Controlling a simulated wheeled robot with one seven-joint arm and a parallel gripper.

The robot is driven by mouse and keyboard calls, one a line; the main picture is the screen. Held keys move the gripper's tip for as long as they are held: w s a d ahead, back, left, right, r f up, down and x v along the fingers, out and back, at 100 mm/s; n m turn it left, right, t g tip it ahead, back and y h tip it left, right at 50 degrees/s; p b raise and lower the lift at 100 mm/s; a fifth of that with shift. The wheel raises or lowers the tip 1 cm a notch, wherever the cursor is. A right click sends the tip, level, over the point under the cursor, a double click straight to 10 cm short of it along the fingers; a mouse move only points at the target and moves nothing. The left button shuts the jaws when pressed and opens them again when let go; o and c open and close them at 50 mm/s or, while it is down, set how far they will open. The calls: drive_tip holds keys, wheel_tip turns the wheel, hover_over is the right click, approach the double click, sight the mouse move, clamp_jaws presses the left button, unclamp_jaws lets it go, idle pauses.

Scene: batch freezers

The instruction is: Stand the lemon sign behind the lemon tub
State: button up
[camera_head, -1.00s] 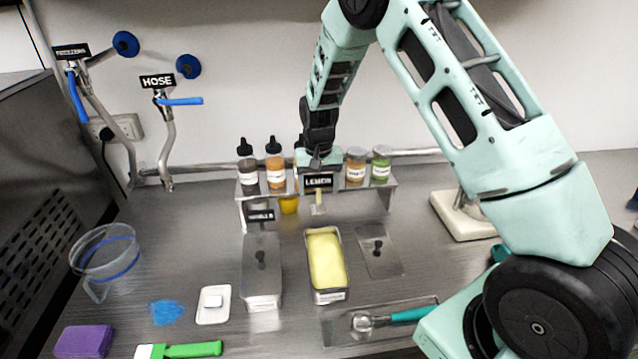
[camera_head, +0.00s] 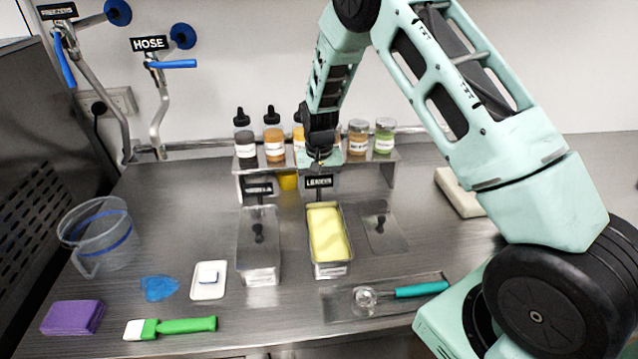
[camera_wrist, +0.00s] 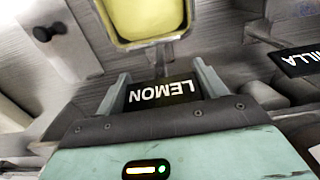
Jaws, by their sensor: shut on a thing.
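The lemon sign (camera_head: 319,182), a black plate with white letters, is upright just behind the lemon tub (camera_head: 328,268), a metal pan of yellow ice cream. My gripper (camera_head: 320,164) is above the sign and shut on it. In the wrist view my gripper (camera_wrist: 160,92) has a finger at each end of the lemon sign (camera_wrist: 160,93), and the lemon tub (camera_wrist: 160,41) lies close beyond it. Whether the sign's base touches the counter is hidden.
A vanilla sign (camera_head: 258,188) stands behind the lidded tub (camera_head: 260,273) on the left. A shelf (camera_head: 385,157) with bottles and jars is close behind. A loose lid (camera_head: 383,236) lies right of the lemon tub. A scoop (camera_head: 420,289) lies on a tray in front.

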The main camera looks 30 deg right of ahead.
drive_tip(key=shift+f, duration=0.3)
drive_tip(key=o, duration=1.5)
drive_tip(key=shift+o, duration=0.4)
drive_tip(key=shift+r, duration=0.1)
drive_tip(key=shift+r+p, duration=2.9)
drive_tip(key=shift+r, duration=1.55)
